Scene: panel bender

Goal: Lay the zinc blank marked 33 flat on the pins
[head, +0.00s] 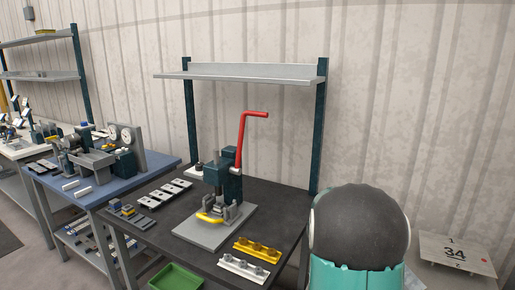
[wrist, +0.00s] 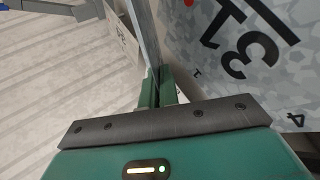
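In the wrist view my gripper (wrist: 158,90) has its two green fingers close together on a thin grey zinc blank (wrist: 146,40), seen nearly edge-on. To the right, a large spangled zinc face (wrist: 215,75) carries a big 3, a second tilted digit I cannot read surely, and small 1 and 4 marks near its edges. I cannot tell whether this face belongs to the held sheet. In the head view my gripper and the held blank are hidden. No pins can be made out clearly.
A plate marked 34 (head: 455,254) lies at the right in the head view. A dark bench (head: 180,222) holds a press with a red lever (head: 243,135), a yellow pinned bar (head: 257,250) and a white bar. A shelf (head: 245,75) stands above. A green bin (head: 176,277) sits low in front.

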